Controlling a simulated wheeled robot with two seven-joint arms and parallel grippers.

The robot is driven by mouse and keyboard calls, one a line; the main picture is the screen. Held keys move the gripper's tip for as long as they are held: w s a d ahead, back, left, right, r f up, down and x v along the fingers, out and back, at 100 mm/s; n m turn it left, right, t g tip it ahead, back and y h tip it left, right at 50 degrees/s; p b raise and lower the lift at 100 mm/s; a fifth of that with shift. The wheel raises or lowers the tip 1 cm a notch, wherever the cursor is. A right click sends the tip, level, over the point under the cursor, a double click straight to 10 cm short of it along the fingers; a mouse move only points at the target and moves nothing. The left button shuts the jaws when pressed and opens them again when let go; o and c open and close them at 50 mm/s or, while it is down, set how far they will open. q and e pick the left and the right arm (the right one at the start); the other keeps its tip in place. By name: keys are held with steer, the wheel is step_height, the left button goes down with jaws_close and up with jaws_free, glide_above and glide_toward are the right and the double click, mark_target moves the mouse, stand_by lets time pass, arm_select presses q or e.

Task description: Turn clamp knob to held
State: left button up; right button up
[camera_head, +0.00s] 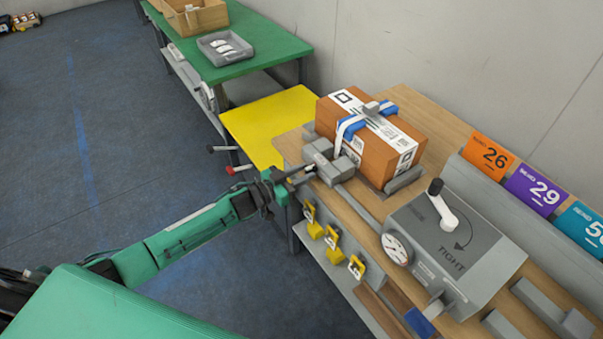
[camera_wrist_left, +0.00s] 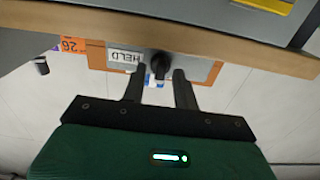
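The black clamp knob (camera_wrist_left: 160,62) shows in the wrist view on a grey face, with a white label reading HELD (camera_wrist_left: 125,57) just left of it. My left gripper (camera_head: 304,174) reaches the grey clamp block (camera_head: 330,160) beside the brown box (camera_head: 372,138). In the wrist view the left gripper's fingers (camera_wrist_left: 160,72) are apart, one on each side of the knob, with gaps visible; how deep the knob sits between them I cannot tell. In the head view the knob is hard to make out at the fingertips. My right gripper is not in view.
A grey housing (camera_head: 455,245) with a black-tipped crank, the word TIGHT and a dial (camera_head: 396,249) stands right of the clamp. Yellow tags (camera_head: 332,238) hang along the bench's front edge. A yellow panel (camera_head: 268,122) and green table (camera_head: 262,40) lie behind.

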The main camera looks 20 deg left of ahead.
arm_select(q)
jaws_close()
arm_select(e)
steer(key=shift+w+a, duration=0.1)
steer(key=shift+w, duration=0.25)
